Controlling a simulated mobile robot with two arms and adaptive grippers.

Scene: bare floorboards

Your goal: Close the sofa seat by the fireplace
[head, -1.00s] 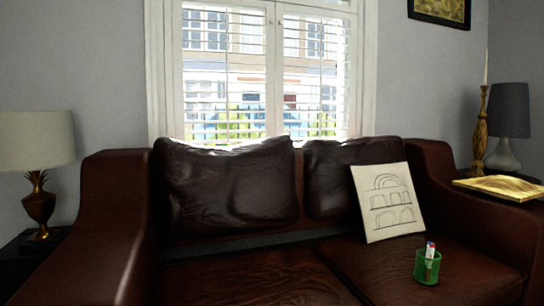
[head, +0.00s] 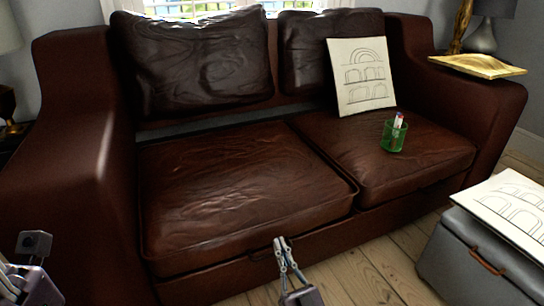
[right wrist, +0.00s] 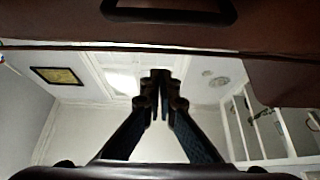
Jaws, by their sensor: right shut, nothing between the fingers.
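The brown leather sofa (head: 75,150) fills the head view. Its left seat section (head: 230,185) has a flat cushion, with a dark gap along its back edge below the back pillow. A dark handle (head: 262,253) is on the front panel below that cushion; a dark handle (right wrist: 170,14) also shows at the top of the right wrist view. My right gripper (head: 280,240) is shut and empty, its tips pointing up beside the handle; contact is unclear. It also shows in the right wrist view (right wrist: 160,75). Part of my left arm shows at the lower left, its fingers unclear. No fireplace shows.
A green cup with pens (head: 393,136) and a drawing board (head: 361,77) are on the right seat. A grey storage ottoman (head: 462,262) with a drawing on it stands at the lower right. Bare floorboards (head: 395,262) lie between it and the sofa.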

